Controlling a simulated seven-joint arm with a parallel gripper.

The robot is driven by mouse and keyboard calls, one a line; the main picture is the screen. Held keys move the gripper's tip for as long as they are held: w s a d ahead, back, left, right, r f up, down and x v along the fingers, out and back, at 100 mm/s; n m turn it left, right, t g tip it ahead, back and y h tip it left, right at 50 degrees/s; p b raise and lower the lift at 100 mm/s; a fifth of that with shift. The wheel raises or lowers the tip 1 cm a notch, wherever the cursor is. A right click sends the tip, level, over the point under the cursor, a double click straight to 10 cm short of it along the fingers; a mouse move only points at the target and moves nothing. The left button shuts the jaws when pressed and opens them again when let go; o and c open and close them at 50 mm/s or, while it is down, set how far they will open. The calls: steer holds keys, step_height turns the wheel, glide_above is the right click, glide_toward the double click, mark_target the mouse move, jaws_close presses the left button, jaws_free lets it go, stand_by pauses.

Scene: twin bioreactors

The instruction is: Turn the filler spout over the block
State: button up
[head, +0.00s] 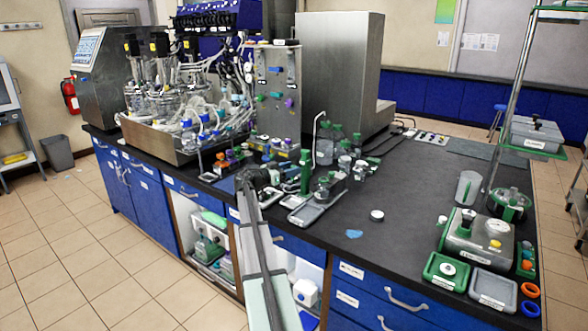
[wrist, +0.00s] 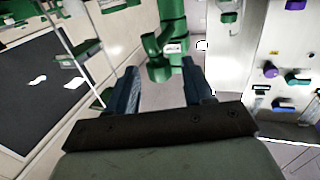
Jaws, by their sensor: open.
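A green upright fitting (head: 305,172), which looks like the filler, stands near the front edge of the bench. In the wrist view a green post with a short bent side arm (wrist: 157,48) and a small white label shows ahead of my fingertips. I cannot tell for certain that this side arm is the spout. My gripper (head: 258,178) is just left of the green fitting in the head view. In the wrist view my gripper (wrist: 162,85) is open, with its dark fingers apart and nothing clearly held. I cannot make out the block for certain.
A steel panel with coloured valves (head: 275,90) stands behind my gripper and shows at right in the wrist view. A steel machine (head: 478,240) stands at front right. The bench (head: 400,195) between is mostly clear.

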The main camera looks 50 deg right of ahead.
steer(key=shift+x, duration=1.05)
jaws_close()
